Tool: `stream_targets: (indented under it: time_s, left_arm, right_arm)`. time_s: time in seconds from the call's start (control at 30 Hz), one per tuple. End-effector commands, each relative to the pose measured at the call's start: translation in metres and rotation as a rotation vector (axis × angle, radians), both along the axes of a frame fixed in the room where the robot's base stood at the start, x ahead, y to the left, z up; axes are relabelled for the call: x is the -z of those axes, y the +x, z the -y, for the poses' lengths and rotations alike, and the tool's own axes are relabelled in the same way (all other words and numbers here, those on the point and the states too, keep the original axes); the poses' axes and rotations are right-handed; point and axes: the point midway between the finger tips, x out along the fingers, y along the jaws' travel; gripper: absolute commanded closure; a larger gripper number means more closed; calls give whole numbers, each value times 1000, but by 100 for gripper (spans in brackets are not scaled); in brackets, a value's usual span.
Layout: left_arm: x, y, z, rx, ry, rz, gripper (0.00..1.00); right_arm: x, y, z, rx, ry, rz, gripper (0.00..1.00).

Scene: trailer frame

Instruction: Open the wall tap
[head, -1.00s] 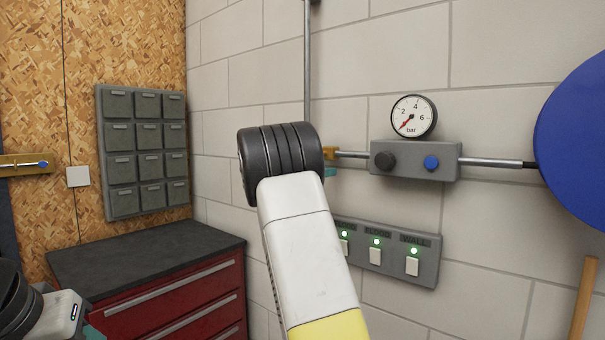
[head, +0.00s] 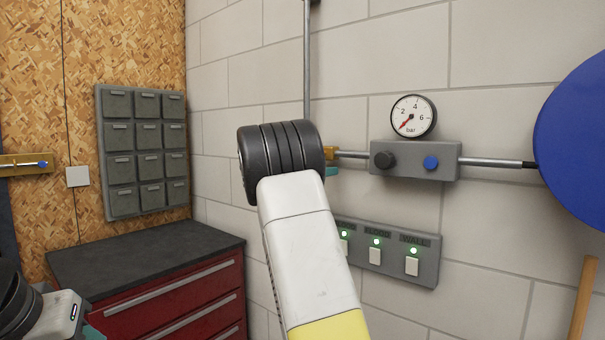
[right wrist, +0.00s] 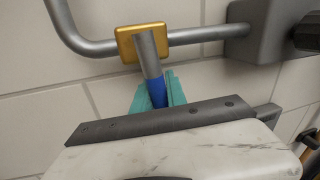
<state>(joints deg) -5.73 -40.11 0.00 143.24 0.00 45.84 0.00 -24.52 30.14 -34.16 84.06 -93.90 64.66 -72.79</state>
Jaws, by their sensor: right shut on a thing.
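The wall tap has a square brass body (right wrist: 126,46) on a grey pipe and a grey lever with a blue sleeve (right wrist: 157,90). In the right wrist view the lever slants down from the body, across the pipe's line. My right gripper (right wrist: 158,92) has its teal fingers shut on the blue sleeve. In the head view only the brass body's edge (head: 332,153) and a teal fingertip show; my wrist hides the lever. My left gripper (head: 92,332) is barely in view at the lower left, and its jaws cannot be made out.
A pressure gauge (head: 413,116), its needle near the low end, sits above a grey block (head: 412,172) with a black and a blue knob. A switch panel (head: 388,251) with green lights is below. A blue disc (head: 578,145) is right; a red cabinet (head: 170,297) is left.

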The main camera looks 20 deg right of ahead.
Motion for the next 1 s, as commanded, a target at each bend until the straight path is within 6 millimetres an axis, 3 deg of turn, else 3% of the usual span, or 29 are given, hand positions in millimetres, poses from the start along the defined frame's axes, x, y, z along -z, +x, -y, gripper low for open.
stream_targets:
  time_s: [0.5,1.0]
  left_arm:
    - [0,0,0,0,0,0,54]
    - [0,0,0,0,0,0,54]
  right_arm:
    - [-8,-17,9,-1,-186,-316,100]
    - [-13,-21,12,-1,-260,-440,100]
